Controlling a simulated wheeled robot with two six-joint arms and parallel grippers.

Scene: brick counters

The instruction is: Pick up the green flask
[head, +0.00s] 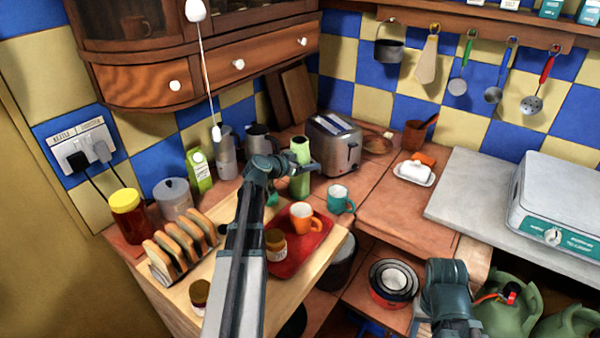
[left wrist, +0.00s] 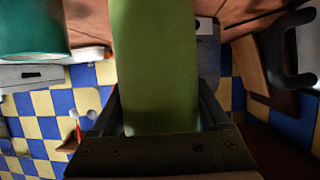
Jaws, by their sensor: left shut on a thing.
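The green flask (head: 300,178) stands upright in the head view, left of the toaster and behind the red tray. My left gripper (head: 291,164) reaches it from the left and is shut on it. In the left wrist view the green flask (left wrist: 155,65) fills the middle, between the two fingers of my left gripper (left wrist: 160,110). I cannot tell whether its base touches the counter. My right gripper (head: 445,290) is at the lower right, apart from the flask; its fingers cannot be made out.
A red tray (head: 318,250) holds an orange mug (head: 305,218) and a jar (head: 275,244). A pull cord (head: 207,75) hangs nearby.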

